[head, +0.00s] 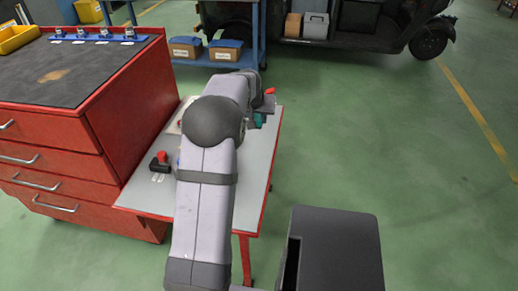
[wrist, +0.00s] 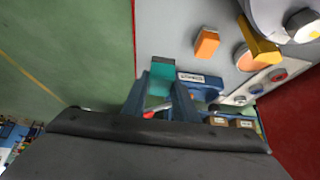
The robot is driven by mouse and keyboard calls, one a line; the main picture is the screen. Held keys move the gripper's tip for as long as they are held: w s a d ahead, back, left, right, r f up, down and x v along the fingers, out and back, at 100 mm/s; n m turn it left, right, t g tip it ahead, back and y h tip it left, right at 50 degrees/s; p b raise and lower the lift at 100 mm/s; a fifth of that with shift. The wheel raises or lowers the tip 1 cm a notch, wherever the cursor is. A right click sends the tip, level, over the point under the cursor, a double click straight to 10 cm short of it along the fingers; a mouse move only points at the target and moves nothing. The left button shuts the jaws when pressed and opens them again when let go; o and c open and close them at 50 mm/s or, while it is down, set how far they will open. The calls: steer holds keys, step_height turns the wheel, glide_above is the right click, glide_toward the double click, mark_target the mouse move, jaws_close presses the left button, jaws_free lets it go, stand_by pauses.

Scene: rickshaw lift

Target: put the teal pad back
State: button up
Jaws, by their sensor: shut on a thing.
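The teal pad (wrist: 161,74) is between the two fingers of my gripper (wrist: 160,98) in the wrist view, and the gripper is shut on it. In the head view a small part of the teal pad (head: 259,119) shows beside my gripper (head: 260,112), near the right edge of the grey-topped side table (head: 256,160). My own arm covers much of that tabletop. I cannot tell whether the pad touches the table. Next to the pad in the wrist view is a blue piece with a white label (wrist: 193,78); its lettering is too small to read.
A black and red item (head: 160,161) stands on the table's left. A red drawer cabinet (head: 120,125) adjoins it. Green floor (head: 400,160) lies open to the right.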

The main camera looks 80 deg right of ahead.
steer(key=shift+s+f, duration=0.1)
steer(key=shift+s, duration=0.15)
steer(key=shift+f+b, duration=0.8)
steer(key=shift+f, duration=4.15)
steer(key=shift+f, duration=0.15)
steer(key=o, duration=1.1)
steer(key=shift+r, duration=0.4)
steer(key=p+v, duration=0.1)
steer(key=v, duration=1)
steer(key=shift+a+r, duration=0.25)
steer(key=shift+w, duration=0.25)
